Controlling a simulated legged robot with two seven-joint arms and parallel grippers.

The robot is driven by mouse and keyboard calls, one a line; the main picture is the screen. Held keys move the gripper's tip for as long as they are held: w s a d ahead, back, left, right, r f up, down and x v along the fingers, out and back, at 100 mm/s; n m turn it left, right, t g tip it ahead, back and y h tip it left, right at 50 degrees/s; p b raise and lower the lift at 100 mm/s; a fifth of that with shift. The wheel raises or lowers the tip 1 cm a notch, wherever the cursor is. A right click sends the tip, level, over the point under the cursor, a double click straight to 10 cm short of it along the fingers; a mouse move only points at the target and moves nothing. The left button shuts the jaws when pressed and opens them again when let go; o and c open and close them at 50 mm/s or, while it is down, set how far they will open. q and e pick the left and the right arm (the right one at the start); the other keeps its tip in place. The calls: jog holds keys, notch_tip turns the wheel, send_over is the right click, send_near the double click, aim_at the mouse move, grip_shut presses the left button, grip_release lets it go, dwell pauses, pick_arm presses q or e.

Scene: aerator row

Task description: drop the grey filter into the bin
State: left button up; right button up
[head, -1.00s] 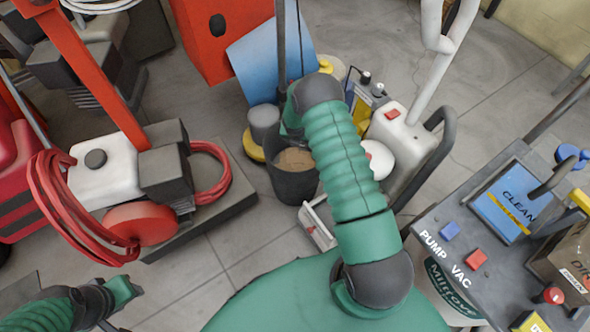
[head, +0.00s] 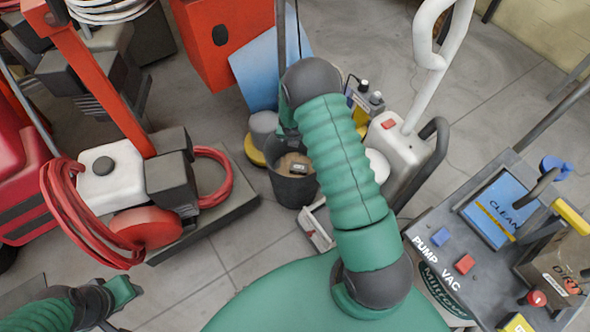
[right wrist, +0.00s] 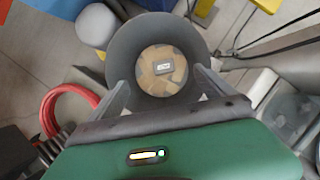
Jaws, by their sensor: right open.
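The bin (head: 292,190) is a dark round bucket on the floor, with a brownish bottom. The grey filter (head: 299,168) shows inside it as a small dark block with a pale label. In the right wrist view the filter (right wrist: 164,68) lies within the bin (right wrist: 122,48), on the brown bottom. My right gripper (right wrist: 160,82) is open, its two fingers apart over the near side of the bin, with nothing between them. In the head view my right arm hides most of that gripper.
A red-framed machine (head: 112,190) with a coiled red hose stands left of the bin. A white-handled machine (head: 402,150) stands close on its right. A grey pump panel (head: 440,215) is at lower right. Open floor lies between the left machine and my body.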

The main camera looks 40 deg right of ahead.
jog(key=p+v, duration=0.1)
jog(key=v, duration=0.5)
jog(key=shift+a+r+p, duration=0.2)
jog(key=shift+r+p, duration=0.15)
jog(key=shift+p, duration=0.05)
jog(key=shift+s, duration=0.1)
